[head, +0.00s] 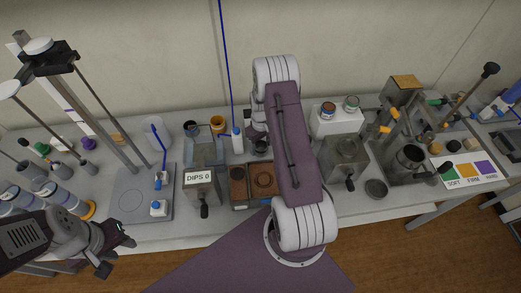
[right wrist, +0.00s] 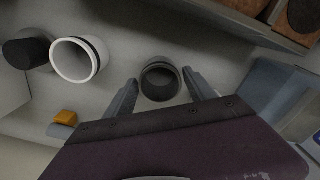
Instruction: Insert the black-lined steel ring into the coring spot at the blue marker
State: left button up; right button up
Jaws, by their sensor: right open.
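A short grey ring with a dark inside (right wrist: 160,80) stands on the table between the fingertips of my right gripper (right wrist: 160,77). The fingers are apart, with a gap showing on each side of it; it looks like the black-lined steel ring. Soil boxes (head: 238,203) with brown blocks stand just left of my right arm. A tall thin blue rod (head: 228,80) rises behind them; its foot and any coring spot are not clear. My left gripper (head: 113,249) is open and empty at the lower left.
A white cup with a black band (right wrist: 78,58) and a dark cylinder (right wrist: 27,50) stand beside the ring. The "DIPS 0" box (head: 200,185) is left of the soil boxes. A steel box (head: 345,158) is right of my arm. A stand (head: 140,205) is at left.

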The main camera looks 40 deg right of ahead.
jog(key=c, duration=1)
notch_tip(320, 180, up, 5)
jog(key=p, duration=0.4)
jog(key=shift+c, duration=0.2)
jog(key=shift+r, duration=0.15)
